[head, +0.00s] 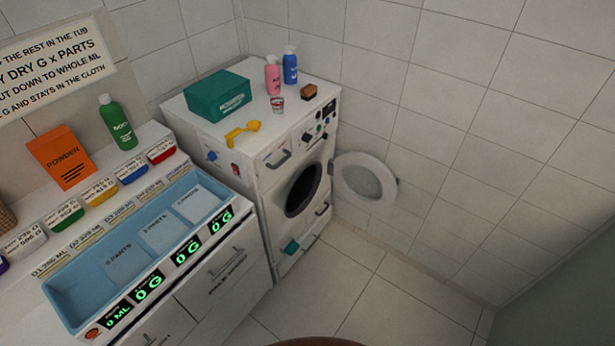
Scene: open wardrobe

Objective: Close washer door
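The white washer (263,168) stands in the corner against the tiled walls. Its round door (364,179), a pale ring with a greyish glass centre, is open and swung out to the right of the washer, close to the right wall. The dark round drum opening (303,190) in the washer's front is uncovered. Neither of my grippers shows in the head view. A brownish curved shape at the bottom edge is too cut off to identify.
On the washer top are a green box (217,95), pink bottle (273,75), blue bottle (290,65), sponge (309,91) and yellow scoop (243,131). A counter with a blue tray (78,291) stands left. Floor tiles (375,305) before the door are clear.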

